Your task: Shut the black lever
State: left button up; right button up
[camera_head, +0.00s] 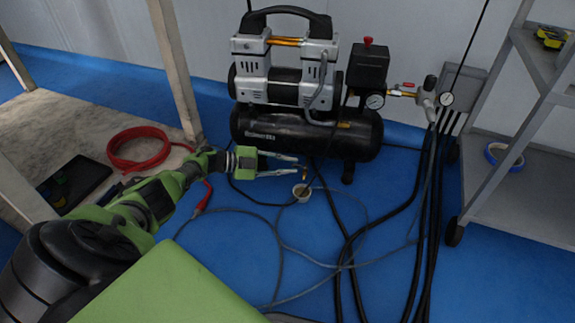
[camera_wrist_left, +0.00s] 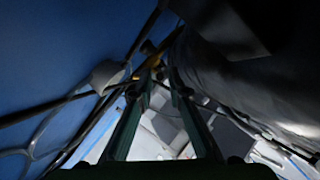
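A small brass valve (camera_head: 304,174) hangs below the black tank (camera_head: 345,135) of the air compressor, above a small white cup (camera_head: 301,193) on the floor. The black lever cannot be made out for certain at this size. My left gripper (camera_head: 298,164) reaches in from the left, with its fingertips close to the brass valve on its left side. Its two fingers are apart, with nothing seen between them. In the left wrist view, brass-coloured parts (camera_wrist_left: 150,60) show just beyond the fingertips (camera_wrist_left: 161,80); contact cannot be told. My right gripper is out of view.
Black hoses (camera_head: 432,190) and thin grey cables run over the blue floor right of the cup. A red coiled hose (camera_head: 137,148) lies at left. A grey shelf cart (camera_head: 520,190) stands at right. The compressor tank overhangs the gripper area.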

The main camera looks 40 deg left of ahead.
pick_arm(q)
jog(key=v, duration=1.2)
